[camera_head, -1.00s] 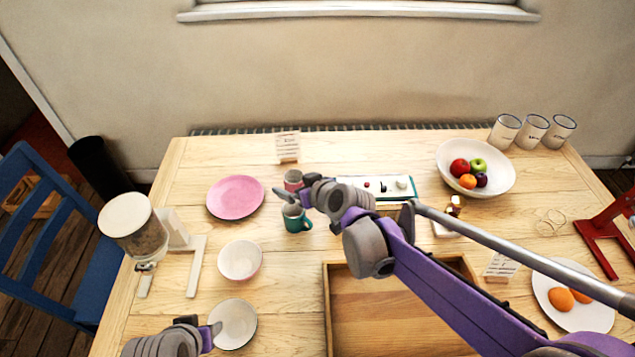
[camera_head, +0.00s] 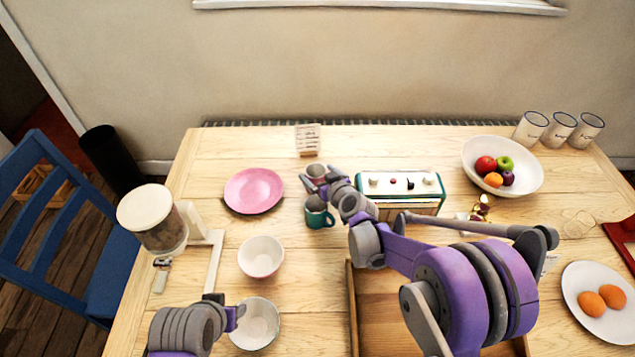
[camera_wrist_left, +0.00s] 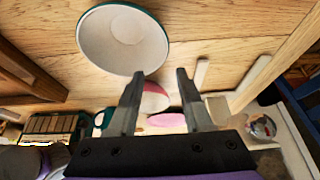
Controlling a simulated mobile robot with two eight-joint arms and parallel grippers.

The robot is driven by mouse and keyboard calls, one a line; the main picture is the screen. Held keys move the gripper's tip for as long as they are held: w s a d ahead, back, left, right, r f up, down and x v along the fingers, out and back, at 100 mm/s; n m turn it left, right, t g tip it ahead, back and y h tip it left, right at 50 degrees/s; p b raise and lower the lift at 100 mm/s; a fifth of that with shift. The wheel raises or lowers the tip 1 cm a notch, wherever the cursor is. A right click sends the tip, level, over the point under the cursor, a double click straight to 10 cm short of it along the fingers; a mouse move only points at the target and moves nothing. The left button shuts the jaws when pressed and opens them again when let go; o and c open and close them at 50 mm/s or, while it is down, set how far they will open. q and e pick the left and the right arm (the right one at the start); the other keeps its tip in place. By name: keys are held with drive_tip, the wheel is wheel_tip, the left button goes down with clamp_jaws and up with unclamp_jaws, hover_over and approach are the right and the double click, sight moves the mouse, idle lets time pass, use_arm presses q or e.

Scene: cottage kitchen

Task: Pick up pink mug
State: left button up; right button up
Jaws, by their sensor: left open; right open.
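The pink mug (camera_head: 316,170) stands behind the teal mug (camera_head: 318,213) on the table, mostly hidden by my right gripper. My right gripper (camera_head: 317,182) is open, with its fingers at the pink mug; whether they touch it or stand around it I cannot tell. The teal mug is upright just below these fingers. My left gripper (camera_head: 238,314) is open beside a small bowl (camera_head: 257,325) at the near left. In the left wrist view my left gripper (camera_wrist_left: 158,95) has nothing between its fingers.
A pink plate (camera_head: 253,190) and a second bowl (camera_head: 261,257) lie to the left. A toaster (camera_head: 400,192) stands right of the mugs, behind a wooden tray (camera_head: 353,310). A grain dispenser (camera_head: 155,222) is at the left edge. A fruit bowl (camera_head: 520,181) is back right.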

sight(311, 167)
drive_tip(key=x, duration=0.6)
drive_tip(key=c, duration=1.4)
